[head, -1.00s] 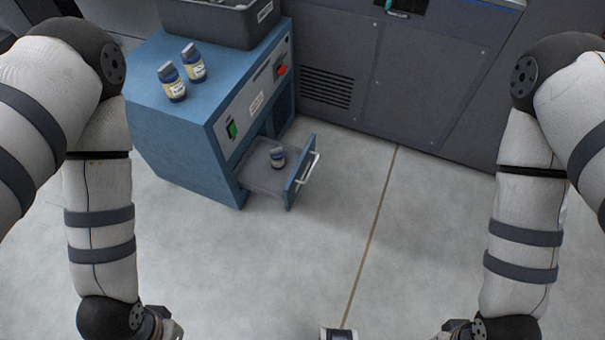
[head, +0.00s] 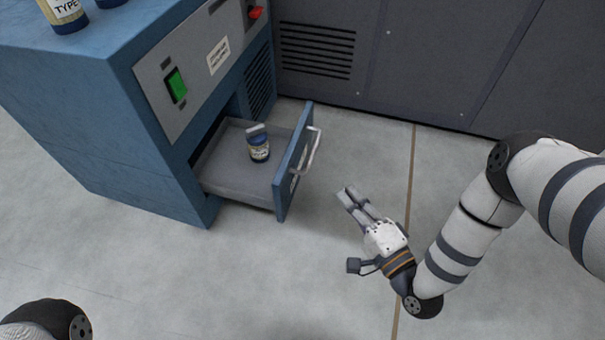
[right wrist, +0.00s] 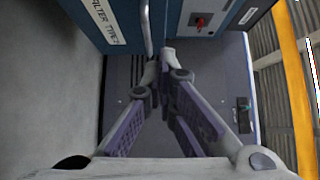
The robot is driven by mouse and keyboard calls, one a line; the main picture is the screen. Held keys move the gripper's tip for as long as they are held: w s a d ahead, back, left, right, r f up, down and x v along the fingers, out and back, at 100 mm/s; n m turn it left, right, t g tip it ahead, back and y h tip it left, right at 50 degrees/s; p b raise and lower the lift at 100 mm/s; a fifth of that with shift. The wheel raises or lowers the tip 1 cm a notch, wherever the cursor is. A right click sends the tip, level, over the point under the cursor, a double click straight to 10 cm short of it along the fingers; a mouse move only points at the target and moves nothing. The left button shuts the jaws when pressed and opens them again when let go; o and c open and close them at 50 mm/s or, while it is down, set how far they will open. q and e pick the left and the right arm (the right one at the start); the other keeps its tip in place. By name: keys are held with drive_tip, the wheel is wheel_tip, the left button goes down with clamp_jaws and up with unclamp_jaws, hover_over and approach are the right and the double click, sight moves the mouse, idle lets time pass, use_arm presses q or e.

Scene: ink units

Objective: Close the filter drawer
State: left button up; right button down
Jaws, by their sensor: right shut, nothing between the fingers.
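The filter drawer (head: 228,178) sticks out from the lower front of the blue cabinet (head: 110,120). Its blue front carries a light metal handle (head: 306,152). A small blue jar (head: 259,147) with a pale label stands inside the drawer. My right gripper (head: 346,194) is shut and empty, a little to the right of the drawer front and apart from it in the head view. In the right wrist view the shut fingertips (right wrist: 160,55) show close to the handle (right wrist: 147,25) and the drawer front with its label (right wrist: 103,20). My left gripper is out of view.
The cabinet panel has a green switch (head: 176,85) and a red knob (head: 256,13). Blue jars (head: 64,12) stand on the cabinet top. A large dark grey machine (head: 400,60) stands behind. The floor (head: 300,270) before the drawer is clear.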

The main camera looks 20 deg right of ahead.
drive_tip(key=b, duration=0.3)
approach(297, 146)
drive_tip(key=w+d, duration=0.1)
drive_tip(key=d, duration=0.2)
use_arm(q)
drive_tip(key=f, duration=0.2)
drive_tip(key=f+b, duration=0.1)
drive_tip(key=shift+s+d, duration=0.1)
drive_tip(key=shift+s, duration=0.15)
use_arm(e)
drive_tip(key=w+a, duration=0.3)
drive_tip(key=a, duration=0.1)
drive_tip(key=shift+w, duration=0.2)
